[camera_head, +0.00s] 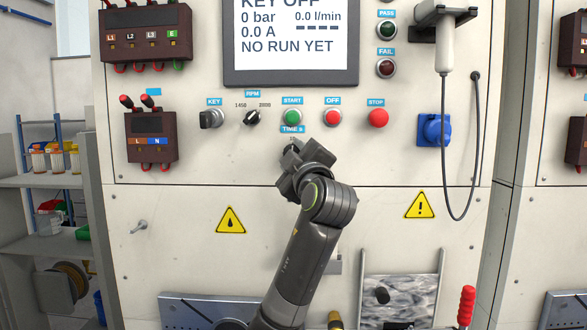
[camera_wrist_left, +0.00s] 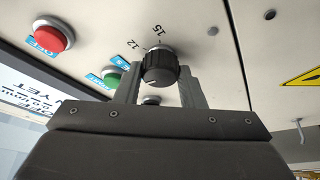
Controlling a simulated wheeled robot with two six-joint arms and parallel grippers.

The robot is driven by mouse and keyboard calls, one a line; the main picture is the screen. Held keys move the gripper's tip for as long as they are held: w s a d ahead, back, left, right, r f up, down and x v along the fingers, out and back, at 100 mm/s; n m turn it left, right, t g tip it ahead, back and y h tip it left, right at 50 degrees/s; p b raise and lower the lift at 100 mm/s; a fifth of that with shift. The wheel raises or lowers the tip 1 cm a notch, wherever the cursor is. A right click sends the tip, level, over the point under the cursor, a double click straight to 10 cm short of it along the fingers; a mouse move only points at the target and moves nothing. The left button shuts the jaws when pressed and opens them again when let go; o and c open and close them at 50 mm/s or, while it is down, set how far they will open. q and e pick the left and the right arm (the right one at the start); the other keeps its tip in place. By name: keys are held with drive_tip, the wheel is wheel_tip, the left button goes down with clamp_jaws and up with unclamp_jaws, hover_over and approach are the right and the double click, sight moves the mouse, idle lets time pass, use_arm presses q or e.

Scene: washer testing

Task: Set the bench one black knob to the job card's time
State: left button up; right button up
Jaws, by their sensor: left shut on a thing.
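The black time knob (camera_wrist_left: 161,66) sits on the pale bench panel, with the numbers 12 and 15 printed beside it in the left wrist view. My left gripper (camera_wrist_left: 160,78) is shut on the knob, one finger on each side. In the head view my left gripper (camera_head: 293,157) covers the knob just below the blue "TIME s" label (camera_head: 292,129). Most of the scale is hidden there. I cannot tell for sure which number the knob points to. I see no job card that I can make out. My right gripper is not in view.
Above are the key switch (camera_head: 211,117), the RPM knob (camera_head: 253,117), the green start button (camera_head: 292,117), the red off button (camera_head: 333,118) and the red stop button (camera_head: 378,118). The screen (camera_head: 290,42) reads "KEY OFF" and "NO RUN YET". A cable hangs at the right.

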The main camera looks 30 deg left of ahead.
use_arm(q)
drive_tip(key=shift+f+n+g, duration=0.1)
drive_tip(key=shift+n+g, duration=0.2)
drive_tip(key=shift+n, duration=0.2)
drive_tip(key=o, duration=1)
drive_tip(key=b+v, duration=0.7)
drive_tip(key=v, duration=1)
drive_tip(key=shift+s+d+b, duration=0.15)
drive_tip(key=shift+s+b, duration=0.05)
drive_tip(key=shift+b, duration=0.1)
